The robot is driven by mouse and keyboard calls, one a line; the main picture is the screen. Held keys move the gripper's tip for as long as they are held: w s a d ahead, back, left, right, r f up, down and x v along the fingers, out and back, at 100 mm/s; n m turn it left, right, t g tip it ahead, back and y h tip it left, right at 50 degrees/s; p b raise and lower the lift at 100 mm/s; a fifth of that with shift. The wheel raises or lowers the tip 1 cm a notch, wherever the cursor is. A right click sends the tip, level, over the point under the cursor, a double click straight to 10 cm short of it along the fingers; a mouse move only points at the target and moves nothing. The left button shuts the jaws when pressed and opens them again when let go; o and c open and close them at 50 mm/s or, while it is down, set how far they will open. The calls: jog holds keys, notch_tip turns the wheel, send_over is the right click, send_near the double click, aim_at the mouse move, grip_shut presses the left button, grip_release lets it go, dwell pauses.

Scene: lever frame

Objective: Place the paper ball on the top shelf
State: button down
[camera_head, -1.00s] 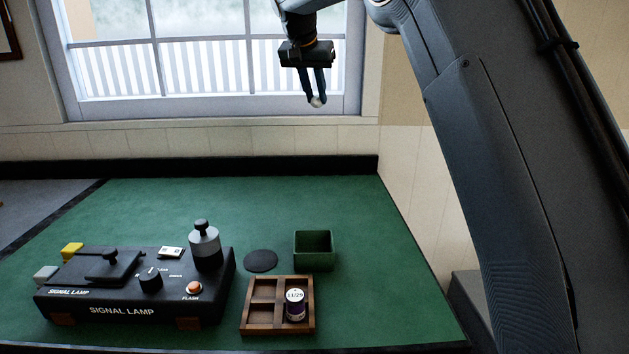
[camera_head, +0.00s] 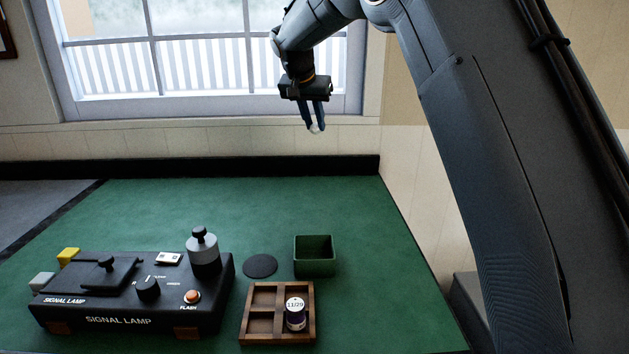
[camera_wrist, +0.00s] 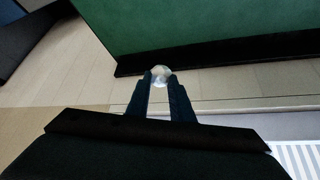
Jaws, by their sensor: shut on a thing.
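My gripper (camera_head: 316,130) hangs fingers-down in front of the window, well above the back edge of the green table. Its fingers are closed on a small whitish ball, the paper ball (camera_wrist: 160,72), which shows between the fingertips in the wrist view. In the head view the ball is mostly hidden by the fingers, with only a pale bit at the tips. No shelf can be made out in either view.
On the green table (camera_head: 370,210) stand a black signal lamp box (camera_head: 120,321), a green open bin (camera_head: 315,268), a dark round disc (camera_head: 260,265) and a wooden divided tray (camera_head: 247,310) holding a labelled cylinder (camera_head: 296,315). The table's back middle is clear.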

notch_tip(320, 180, down, 15)
jog(key=p, duration=0.3)
jog(key=shift+f, duration=1.9)
jog(key=shift+f, duration=0.2)
jog(key=c, duration=1.6)
grip_release()
jog(key=shift+r, duration=0.1)
jog(key=shift+o, duration=0.2)
jog(key=shift+p, duration=0.45)
